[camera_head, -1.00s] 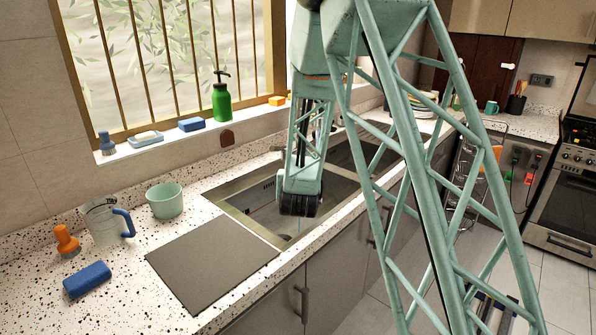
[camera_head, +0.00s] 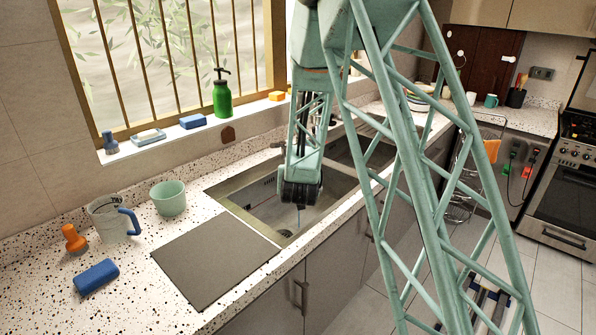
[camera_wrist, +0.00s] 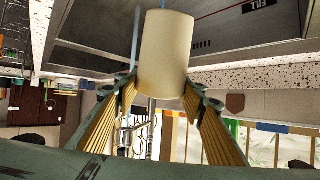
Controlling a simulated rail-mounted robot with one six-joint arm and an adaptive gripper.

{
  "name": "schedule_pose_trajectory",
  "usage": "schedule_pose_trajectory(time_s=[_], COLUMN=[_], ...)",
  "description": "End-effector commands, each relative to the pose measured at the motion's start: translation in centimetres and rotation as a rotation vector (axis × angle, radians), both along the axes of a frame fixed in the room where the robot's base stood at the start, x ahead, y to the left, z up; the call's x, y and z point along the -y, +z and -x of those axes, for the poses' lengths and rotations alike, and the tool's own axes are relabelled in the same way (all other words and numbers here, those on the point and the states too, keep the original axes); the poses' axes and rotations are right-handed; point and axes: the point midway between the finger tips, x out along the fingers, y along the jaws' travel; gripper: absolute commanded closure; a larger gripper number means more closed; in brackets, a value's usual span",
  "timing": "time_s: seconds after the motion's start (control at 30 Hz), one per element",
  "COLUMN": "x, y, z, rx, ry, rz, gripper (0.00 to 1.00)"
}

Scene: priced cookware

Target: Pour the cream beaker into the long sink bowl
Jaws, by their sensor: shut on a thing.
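The cream beaker (camera_wrist: 165,55) is a plain pale cylinder between my gripper's two fingers in the wrist view. My gripper (camera_wrist: 160,90) is shut on it. In the head view my gripper (camera_head: 300,194) hangs over the nearer sink bowl (camera_head: 262,208); the beaker is hidden there behind the gripper and arm. A second sink bowl (camera_head: 345,152) lies farther along the counter, partly hidden by my arm. I cannot tell the beaker's tilt or contents.
A grey board (camera_head: 215,258) lies left of the sink. A green cup (camera_head: 168,198), a clear jug with blue handle (camera_head: 112,222), an orange brush (camera_head: 73,238) and a blue sponge (camera_head: 96,277) stand farther left. A green soap bottle (camera_head: 221,98) is on the sill.

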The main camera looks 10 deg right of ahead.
Motion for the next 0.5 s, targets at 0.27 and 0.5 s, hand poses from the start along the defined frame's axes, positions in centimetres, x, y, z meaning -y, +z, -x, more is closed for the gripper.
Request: schedule_pose_trajectory(time_s=[0.27, 0.5], x=[0.03, 0.04], y=[0.12, 0.07], z=[-0.05, -0.05], rx=[-0.03, -0.056], ry=[0.0, 0.0], rz=[-0.011, -0.02], gripper=[0.74, 0.74])
